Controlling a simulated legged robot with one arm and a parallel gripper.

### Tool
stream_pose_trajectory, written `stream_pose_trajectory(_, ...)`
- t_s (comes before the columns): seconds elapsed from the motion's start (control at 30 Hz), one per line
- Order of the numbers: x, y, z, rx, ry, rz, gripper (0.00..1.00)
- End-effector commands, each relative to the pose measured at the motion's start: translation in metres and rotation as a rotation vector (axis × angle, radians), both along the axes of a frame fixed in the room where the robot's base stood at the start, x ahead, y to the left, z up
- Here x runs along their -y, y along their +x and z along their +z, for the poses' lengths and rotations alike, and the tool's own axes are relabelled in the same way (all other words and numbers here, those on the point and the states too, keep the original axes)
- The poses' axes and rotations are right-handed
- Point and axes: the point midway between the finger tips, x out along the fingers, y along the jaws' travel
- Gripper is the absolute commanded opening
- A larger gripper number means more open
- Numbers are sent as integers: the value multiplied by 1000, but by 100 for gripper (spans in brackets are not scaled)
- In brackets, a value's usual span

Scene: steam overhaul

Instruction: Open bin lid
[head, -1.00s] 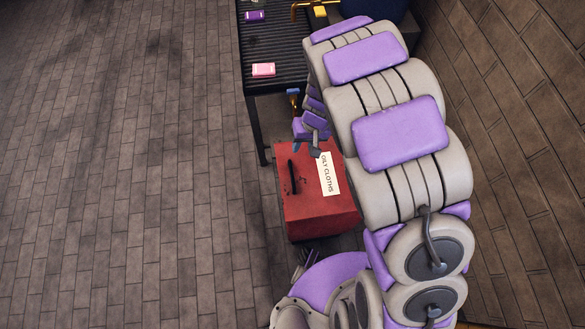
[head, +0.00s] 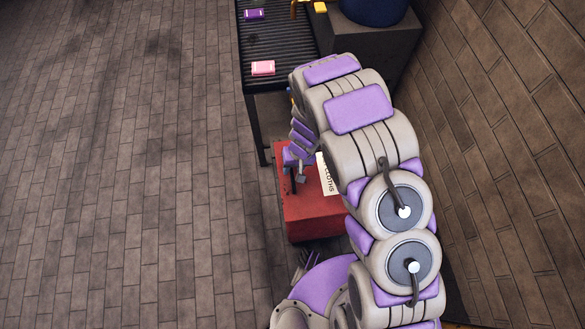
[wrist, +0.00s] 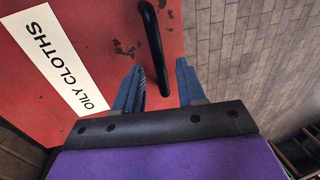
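The bin is a red box (head: 310,214) with a lid on the floor beside the slatted bench, partly hidden by my arm in the head view. A white label (head: 327,175) on it reads "OILY CLOTHS"; the label also shows in the wrist view (wrist: 57,60). The lid's black bar handle (wrist: 154,48) shows in the wrist view. My gripper (wrist: 160,82) is open, its two blue-grey fingers apart, with the handle's near end seen between them. I cannot tell whether they touch it. In the head view my gripper (head: 300,177) is over the lid. The lid looks shut.
A dark slatted bench (head: 277,53) stands beyond the bin, with a pink block (head: 263,67) and a purple block (head: 254,14) on it. A brick wall (head: 500,150) runs along the right. The paved floor (head: 130,170) at left is clear.

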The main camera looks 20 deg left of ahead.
Motion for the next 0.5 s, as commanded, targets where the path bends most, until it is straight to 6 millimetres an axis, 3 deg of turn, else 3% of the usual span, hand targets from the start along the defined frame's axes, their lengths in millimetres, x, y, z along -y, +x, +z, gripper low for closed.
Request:
stream_pose_trajectory(0.43,-2,-1,-10,-1,1,0,40)
stream_pose_trajectory(0.5,-2,-1,-10,-1,1,0,34)
